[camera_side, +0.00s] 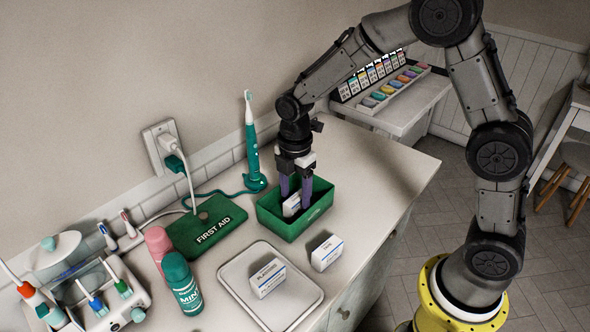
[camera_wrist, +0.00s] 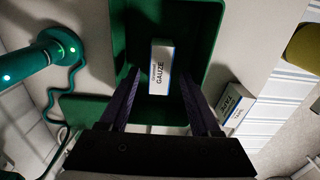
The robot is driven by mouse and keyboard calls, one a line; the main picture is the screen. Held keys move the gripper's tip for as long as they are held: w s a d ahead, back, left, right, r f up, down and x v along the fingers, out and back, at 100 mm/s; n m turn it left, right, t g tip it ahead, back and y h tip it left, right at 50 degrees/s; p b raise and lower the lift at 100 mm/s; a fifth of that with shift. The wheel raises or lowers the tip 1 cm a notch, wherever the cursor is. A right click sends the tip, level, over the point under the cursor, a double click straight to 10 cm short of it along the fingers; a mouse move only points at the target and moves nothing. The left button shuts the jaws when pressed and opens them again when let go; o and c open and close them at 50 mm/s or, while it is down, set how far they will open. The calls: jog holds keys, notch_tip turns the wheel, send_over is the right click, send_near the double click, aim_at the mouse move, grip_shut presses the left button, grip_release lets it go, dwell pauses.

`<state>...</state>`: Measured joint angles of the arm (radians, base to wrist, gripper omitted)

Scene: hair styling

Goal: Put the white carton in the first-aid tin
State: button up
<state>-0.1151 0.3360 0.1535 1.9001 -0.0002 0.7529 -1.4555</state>
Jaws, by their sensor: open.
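The first-aid tin (camera_side: 297,227) is an open green box on the counter; its inside also shows in the wrist view (camera_wrist: 197,25). A white carton (camera_side: 291,206) with a blue edge is in the tin, and its label reads GAUZE in the wrist view (camera_wrist: 160,68). My gripper (camera_side: 296,193) points down into the tin with its fingers open. In the wrist view, the fingers (camera_wrist: 158,82) stand either side of the carton with gaps. The fingertips partly cover the carton in the side view; I cannot tell whether it rests on the tin's floor.
A second white carton (camera_side: 326,254) stands right of a tray (camera_side: 235,278) that bears a third carton (camera_side: 267,278). The green FIRST AID lid (camera_side: 207,226) lies left of the tin. A teal toothbrush (camera_side: 252,150) stands behind. Bottles (camera_side: 182,284) stand front left.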

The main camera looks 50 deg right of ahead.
aim_at(295, 199)
notch_tip(295, 199, up, 10)
dwell(0.3)
jog(key=s+d+r+m+t, duration=0.2)
jog(key=s+r+m, duration=0.1)
jog(key=s+m, duration=0.6)
jog(key=s+d+r+m+t, duration=0.2)
jog(key=s+r+m+t, duration=0.1)
jog(key=s+m, duration=0.6)
jog(key=s, duration=0.4)
jog(key=shift+s+d+t, duration=0.25)
jog(key=shift+s+t, duration=0.05)
